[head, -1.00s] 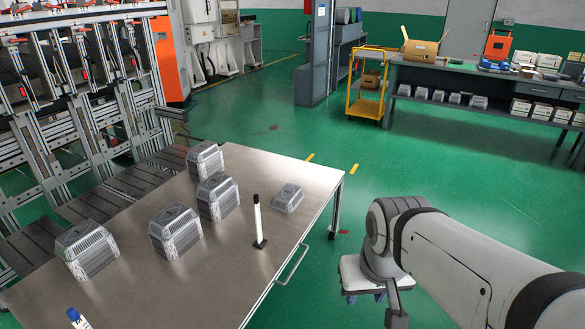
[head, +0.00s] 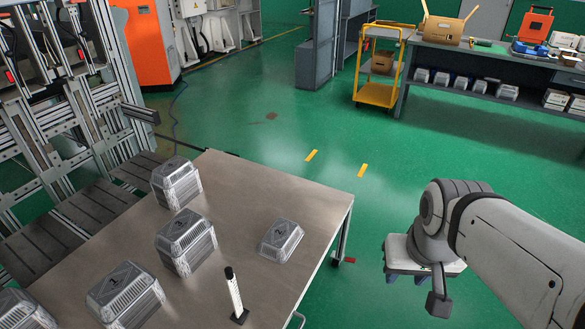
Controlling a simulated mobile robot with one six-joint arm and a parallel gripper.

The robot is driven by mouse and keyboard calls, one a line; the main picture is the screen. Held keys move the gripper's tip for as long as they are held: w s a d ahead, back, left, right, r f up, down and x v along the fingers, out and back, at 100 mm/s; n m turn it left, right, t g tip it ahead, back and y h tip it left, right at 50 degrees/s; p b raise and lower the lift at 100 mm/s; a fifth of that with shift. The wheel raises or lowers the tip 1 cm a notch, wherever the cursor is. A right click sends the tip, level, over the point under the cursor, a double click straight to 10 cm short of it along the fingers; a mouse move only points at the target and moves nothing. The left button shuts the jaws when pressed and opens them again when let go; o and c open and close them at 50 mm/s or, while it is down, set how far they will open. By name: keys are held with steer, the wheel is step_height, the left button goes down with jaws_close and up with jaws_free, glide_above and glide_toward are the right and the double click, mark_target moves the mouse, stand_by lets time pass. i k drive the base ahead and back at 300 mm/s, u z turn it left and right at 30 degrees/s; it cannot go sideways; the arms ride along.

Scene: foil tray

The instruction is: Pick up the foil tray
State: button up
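A single low foil tray (head: 281,241) lies upside down, apart, on the right part of the metal table (head: 317,208). Taller stacks of foil trays stand on the table to its left: one at the back (head: 176,184), one in the middle (head: 186,243), one nearer (head: 125,296), and one cut off at the lower left corner (head: 18,309). My gripper (head: 412,277) hangs beyond the table's right edge, well to the right of the single tray and touching nothing. Its blue-tipped fingers are small and partly hidden by the wrist, so their opening is unclear.
A black-capped white marker (head: 234,294) stands in a dark base near the table's front right edge. Machine frames (head: 75,110) line the left. A yellow trolley (head: 381,93) and a workbench (head: 490,65) with boxes stand at the back. The green floor between is clear.

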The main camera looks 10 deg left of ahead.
mark_target(280, 241)
steer(key=u, duration=0.45)
steer(key=i, duration=0.9)
steer(key=u, duration=0.65)
steer(key=k, duration=0.9)
steer(key=u, duration=0.2)
steer(key=i, duration=0.9)
steer(key=z, duration=0.1)
